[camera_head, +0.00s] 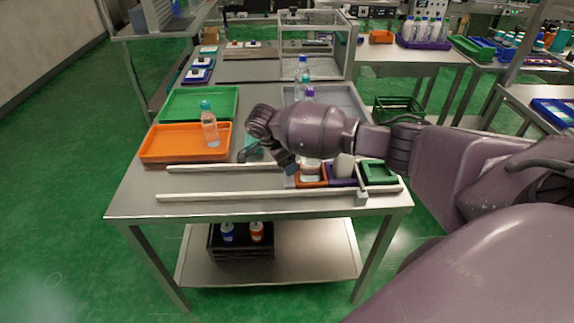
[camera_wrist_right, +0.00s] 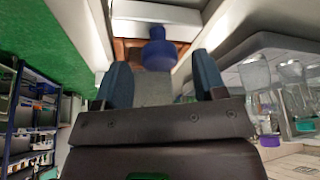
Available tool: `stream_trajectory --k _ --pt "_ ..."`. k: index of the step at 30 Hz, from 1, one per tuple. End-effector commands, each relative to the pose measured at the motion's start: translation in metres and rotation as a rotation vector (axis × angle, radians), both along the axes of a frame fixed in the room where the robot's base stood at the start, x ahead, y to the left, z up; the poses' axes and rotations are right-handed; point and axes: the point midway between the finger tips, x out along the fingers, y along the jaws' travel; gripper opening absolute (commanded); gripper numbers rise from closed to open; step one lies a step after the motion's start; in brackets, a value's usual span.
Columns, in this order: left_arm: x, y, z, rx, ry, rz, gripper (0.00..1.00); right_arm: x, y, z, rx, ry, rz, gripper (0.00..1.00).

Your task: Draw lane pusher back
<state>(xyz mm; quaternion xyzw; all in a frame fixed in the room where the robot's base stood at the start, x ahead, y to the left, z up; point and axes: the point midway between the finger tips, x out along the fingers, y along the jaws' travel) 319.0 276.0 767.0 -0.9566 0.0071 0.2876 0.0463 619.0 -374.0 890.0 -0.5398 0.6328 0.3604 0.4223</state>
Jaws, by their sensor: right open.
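Two pale lane rails, the near one (camera_head: 250,196) and the far one (camera_head: 215,168), run left to right along the front of the table. In the right wrist view, a dark blue knob (camera_wrist_right: 158,52) stands in front of a white block (camera_wrist_right: 155,14), which may be the lane pusher. My right gripper (camera_wrist_right: 162,78) is open, with a dark blue finger on each side of the knob; I cannot tell whether they touch it. In the head view my right gripper (camera_head: 287,162) points down over the lane, and my arm hides the pusher. My left gripper is not in view.
An orange tray (camera_head: 160,144) with a bottle (camera_head: 210,132) and a green tray (camera_head: 190,103) lie behind the lane to the left. A small green bin (camera_head: 378,172) stands at the right end. Tall bottles (camera_head: 302,72) stand behind my arm. The front left tabletop is clear.

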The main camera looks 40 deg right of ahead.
Motion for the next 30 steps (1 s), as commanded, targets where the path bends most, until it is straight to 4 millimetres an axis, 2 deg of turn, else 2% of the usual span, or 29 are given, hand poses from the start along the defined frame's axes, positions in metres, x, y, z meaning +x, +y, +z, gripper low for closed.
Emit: stream_trajectory --k 1,6,15,17,28,30 --pt "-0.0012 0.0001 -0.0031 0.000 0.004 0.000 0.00 -0.0008 -0.0023 -0.0066 -0.001 0.003 0.000 0.65" --pt "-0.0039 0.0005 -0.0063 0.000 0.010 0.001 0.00 -0.0011 -0.0056 -0.0145 0.000 0.001 0.001 0.65" --pt "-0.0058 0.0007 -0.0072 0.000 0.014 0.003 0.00 -0.0012 -0.0063 -0.0154 0.000 0.000 0.001 0.65" --pt "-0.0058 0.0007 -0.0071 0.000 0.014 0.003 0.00 -0.0012 -0.0063 -0.0154 0.000 0.000 0.001 0.57" --pt "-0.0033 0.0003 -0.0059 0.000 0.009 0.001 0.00 -0.0012 -0.0063 -0.0153 0.000 0.000 0.001 0.00" --pt "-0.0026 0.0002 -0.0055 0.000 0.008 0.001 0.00 -0.0012 -0.0061 -0.0153 0.000 0.000 0.001 0.00"
